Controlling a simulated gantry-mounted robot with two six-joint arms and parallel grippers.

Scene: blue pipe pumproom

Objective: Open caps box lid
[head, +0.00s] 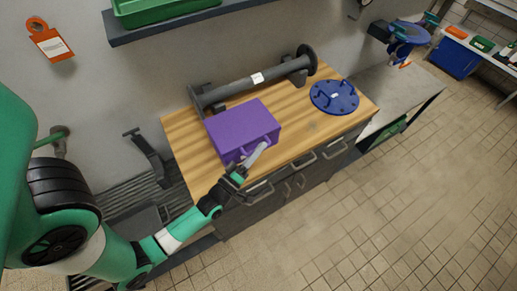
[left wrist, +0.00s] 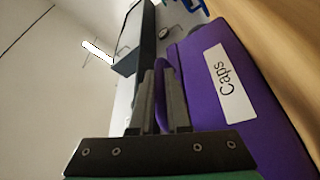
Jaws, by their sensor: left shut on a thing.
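The purple caps box (head: 240,127) sits on the wooden worktop, its lid lying flat and looking closed. Its white "Caps" label (left wrist: 226,83) shows in the left wrist view. A purple handle (left wrist: 161,82) sticks out from the box front. My left gripper (head: 257,153) is at the front side of the box in the head view. In the left wrist view its two grey fingers (left wrist: 161,95) stand on either side of the handle, shut on it. My right gripper is not in view.
The wooden worktop (head: 296,136) also holds a grey flanged pipe (head: 255,79) behind the box and a blue round flange (head: 334,97) to its right. A shelf with a green bin (head: 160,8) hangs above. Drawers with handles (head: 300,160) line the front.

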